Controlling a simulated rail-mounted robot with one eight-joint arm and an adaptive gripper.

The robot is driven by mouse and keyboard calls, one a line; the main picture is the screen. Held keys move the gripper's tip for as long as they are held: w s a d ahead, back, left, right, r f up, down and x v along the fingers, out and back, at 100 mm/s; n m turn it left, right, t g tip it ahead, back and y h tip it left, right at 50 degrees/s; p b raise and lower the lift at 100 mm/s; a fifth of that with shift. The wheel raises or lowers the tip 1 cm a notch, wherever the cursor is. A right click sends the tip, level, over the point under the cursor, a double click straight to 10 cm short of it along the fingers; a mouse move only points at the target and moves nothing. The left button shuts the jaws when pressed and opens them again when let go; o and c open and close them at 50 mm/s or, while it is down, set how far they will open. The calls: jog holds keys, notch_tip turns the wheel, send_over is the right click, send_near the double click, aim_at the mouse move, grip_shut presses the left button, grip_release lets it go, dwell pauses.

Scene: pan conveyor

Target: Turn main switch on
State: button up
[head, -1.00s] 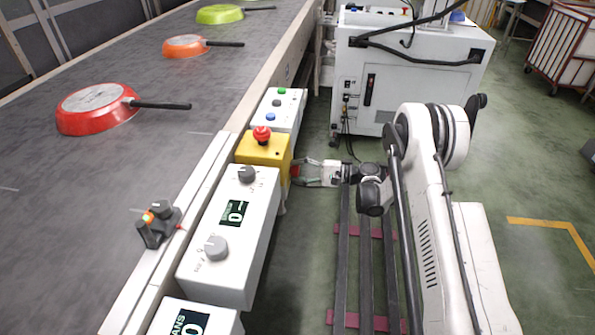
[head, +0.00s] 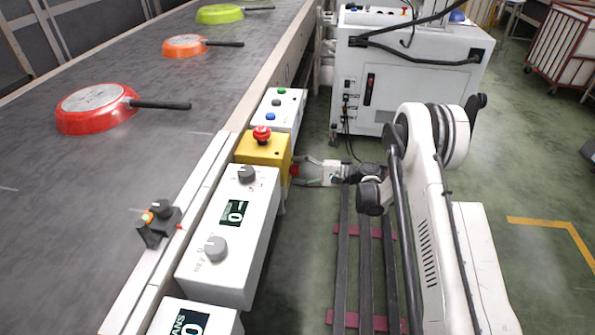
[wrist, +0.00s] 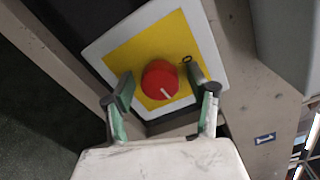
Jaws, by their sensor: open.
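The main switch is a round red knob (wrist: 160,80) with a white pointer line, on a yellow plate (wrist: 128,52) with a white surround in the wrist view. The pointer line slants toward the lower right of that view. My gripper (wrist: 162,92) is open, with one fingertip on each side of the knob. I cannot tell whether the fingers touch it. In the head view my gripper (head: 299,171) is at the right side of the yellow box (head: 264,151), and only a sliver of red shows between its fingers.
A red emergency button (head: 262,135) tops the yellow box. A white control box (head: 232,240) with dials is nearer, and a button box (head: 281,110) is farther. The conveyor (head: 60,220) carries pans. A white cabinet (head: 410,90) stands behind my arm.

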jog(key=shift+d, duration=0.1)
jog(key=s+d, duration=0.1)
jog(key=d, duration=1)
jog(key=shift+s+d+r, duration=0.15)
jog(key=shift+s+d, duration=0.1)
jog(key=shift+d, duration=0.1)
notch_tip(320, 180, up, 14)
jog(key=s+a+t+h, duration=0.1)
jog(key=h, duration=0.3)
jog(key=s+d+r+n+t+h, duration=0.1)
jog(key=s+r+h, duration=0.4)
jog(key=s+r, duration=0.45)
jog(key=s+d+r+n+t+h, duration=0.1)
jog(key=s+d+n+h, duration=0.2)
jog(key=s, duration=0.7)
jog(key=s+d+r+t+h, duration=0.1)
jog(key=s+d+h, duration=0.25)
jog(key=s, duration=0.55)
jog(key=s+d+r+n+t+h, duration=0.15)
jog(key=s+d, duration=0.25)
jog(key=s, duration=0.6)
notch_tip(320, 180, up, 17)
jog(key=p, duration=1.8)
jog(key=shift+w+r, duration=0.15)
jog(key=shift+r, duration=0.05)
